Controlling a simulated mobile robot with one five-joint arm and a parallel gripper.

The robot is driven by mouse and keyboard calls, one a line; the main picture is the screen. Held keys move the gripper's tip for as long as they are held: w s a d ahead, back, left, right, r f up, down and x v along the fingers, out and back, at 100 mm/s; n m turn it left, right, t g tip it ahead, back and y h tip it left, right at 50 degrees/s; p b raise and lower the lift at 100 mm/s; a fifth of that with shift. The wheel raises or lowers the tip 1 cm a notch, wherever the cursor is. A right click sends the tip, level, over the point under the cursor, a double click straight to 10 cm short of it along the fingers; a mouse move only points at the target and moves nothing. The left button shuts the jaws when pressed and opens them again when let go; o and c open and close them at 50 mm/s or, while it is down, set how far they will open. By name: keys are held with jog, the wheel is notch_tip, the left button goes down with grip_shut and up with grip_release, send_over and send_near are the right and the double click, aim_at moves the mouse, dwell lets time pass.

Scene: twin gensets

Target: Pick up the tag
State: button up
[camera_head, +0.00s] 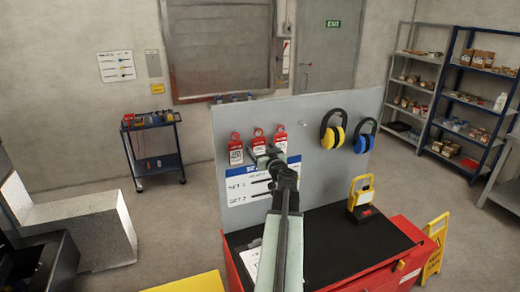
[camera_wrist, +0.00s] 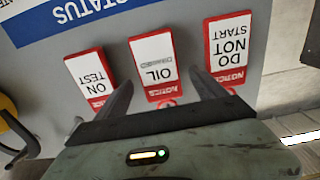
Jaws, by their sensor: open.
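Three red-and-white notice tags hang in a row on the grey upright board (camera_head: 300,105). In the wrist view they appear upside down: the "ON TEST" tag (camera_wrist: 90,72), the "OIL" tag (camera_wrist: 153,60) and the "DO NOT START" tag (camera_wrist: 228,45). The head view shows the left tag (camera_head: 236,152), the middle tag (camera_head: 258,136) and the right tag (camera_head: 280,138). My gripper (camera_wrist: 162,84) is open in front of the board, its fingers on either side of the "OIL" tag. The "OIL" tag's lower part is hidden behind my gripper in the head view. Contact cannot be told.
Yellow earmuffs (camera_head: 333,136) and blue earmuffs (camera_head: 362,142) hang to the right of the tags. A status sheet (camera_head: 240,190) is below them.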

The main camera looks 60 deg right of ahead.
jog(key=shift+w+d, duration=0.35)
jog(key=shift+w, duration=0.05)
jog(key=shift+s+a, duration=0.1)
jog(key=c, duration=1.4)
jog(key=shift+c, duration=0.2)
jog(key=shift+r, duration=0.15)
